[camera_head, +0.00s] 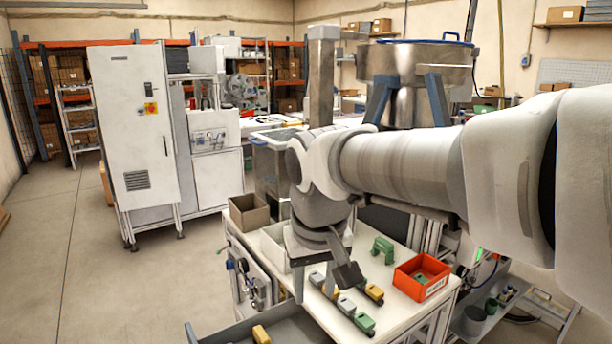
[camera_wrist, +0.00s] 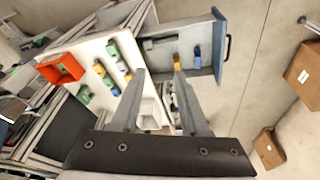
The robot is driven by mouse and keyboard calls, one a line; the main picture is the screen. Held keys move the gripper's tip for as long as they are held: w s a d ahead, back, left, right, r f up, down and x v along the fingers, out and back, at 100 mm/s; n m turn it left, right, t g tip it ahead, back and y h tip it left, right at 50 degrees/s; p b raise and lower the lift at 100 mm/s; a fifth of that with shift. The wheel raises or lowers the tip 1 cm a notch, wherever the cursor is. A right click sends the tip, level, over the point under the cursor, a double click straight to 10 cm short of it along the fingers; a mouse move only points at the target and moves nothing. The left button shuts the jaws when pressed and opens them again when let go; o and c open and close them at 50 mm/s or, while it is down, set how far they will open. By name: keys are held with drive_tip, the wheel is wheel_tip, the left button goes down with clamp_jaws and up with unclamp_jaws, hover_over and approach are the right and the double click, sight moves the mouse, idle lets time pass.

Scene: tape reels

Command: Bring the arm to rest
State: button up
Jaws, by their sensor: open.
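My gripper (camera_head: 322,284) hangs over the white worktable (camera_head: 398,300) in the head view, fingers apart with nothing between them. In the wrist view its two fingers (camera_wrist: 158,70) are spread and empty too. Several small green, yellow and grey parts (camera_head: 355,312) lie on the table just beyond and below the fingers. My arm comes in from the right and hides part of the table's back.
A red-orange bin (camera_head: 420,288) with a green piece inside and a green part (camera_head: 383,248) are on the table. An open grey drawer (camera_wrist: 208,48) holds yellow and blue parts. A brown box (camera_head: 248,212) and white bin (camera_head: 274,250) stand at left. Floor at left is clear.

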drive_tip(key=s+d+f+m+t+p, duration=0.1)
drive_tip(key=s+d+m+t, duration=0.1)
drive_tip(key=s+d, duration=1)
drive_tip(key=shift+s+d+f+m+t, duration=0.2)
drive_tip(key=shift+d+f+m+t, duration=0.15)
drive_tip(key=shift+m, duration=0.15)
